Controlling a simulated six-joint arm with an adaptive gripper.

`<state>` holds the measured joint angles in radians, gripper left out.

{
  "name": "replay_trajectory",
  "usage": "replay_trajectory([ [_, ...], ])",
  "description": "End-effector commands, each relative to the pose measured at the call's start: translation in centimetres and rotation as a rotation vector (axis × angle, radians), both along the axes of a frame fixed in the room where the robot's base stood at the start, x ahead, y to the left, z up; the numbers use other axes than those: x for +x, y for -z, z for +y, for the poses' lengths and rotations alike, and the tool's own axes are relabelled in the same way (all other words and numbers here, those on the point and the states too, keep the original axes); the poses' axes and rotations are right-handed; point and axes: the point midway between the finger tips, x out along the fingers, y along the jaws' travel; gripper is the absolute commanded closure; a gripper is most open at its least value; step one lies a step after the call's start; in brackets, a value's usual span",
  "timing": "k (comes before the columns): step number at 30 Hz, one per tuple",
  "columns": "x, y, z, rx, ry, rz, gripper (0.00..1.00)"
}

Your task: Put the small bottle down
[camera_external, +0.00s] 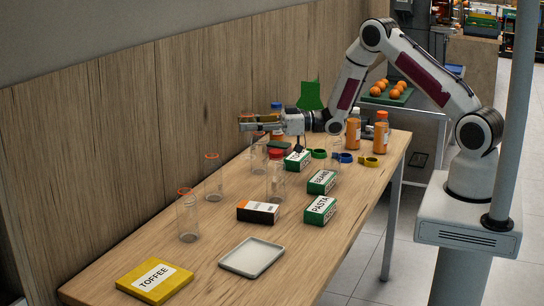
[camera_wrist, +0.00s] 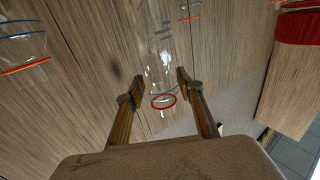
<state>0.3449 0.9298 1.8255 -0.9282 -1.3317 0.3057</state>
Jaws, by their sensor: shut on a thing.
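My gripper (camera_external: 246,125) reaches left over the table's far half, its fingers level. In the wrist view my gripper's fingertips (camera_wrist: 160,86) stand either side of a clear bottle (camera_wrist: 158,50) with a red-orange ring at one end. They are shut on it near that ringed end. In the external view a clear body (camera_external: 258,160) shows below the fingers, probably this bottle, seemingly upright. I cannot tell whether its base touches the table.
Clear ringed vessels (camera_external: 213,180) (camera_external: 188,218) stand along the wall side. Several labelled boxes, such as PASTA (camera_external: 320,211), lie to the right. A white tray (camera_external: 252,257) and yellow TOFFEE box (camera_external: 155,281) lie at the near end, with bare wood between things.

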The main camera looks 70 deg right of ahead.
Motion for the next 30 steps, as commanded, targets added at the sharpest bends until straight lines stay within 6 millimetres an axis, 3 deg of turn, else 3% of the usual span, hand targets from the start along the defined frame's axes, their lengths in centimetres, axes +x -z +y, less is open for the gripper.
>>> replay_trajectory([
  [8, 0.0, -1.2, 0.0, 0.001, 0.000, -0.001, 0.78],
  [23, 0.0, -7.3, 0.0, -0.001, 0.000, -0.003, 0.78],
  [30, 1.5, -7.3, 3.6, 0.000, -0.014, 0.000, 0.78],
])
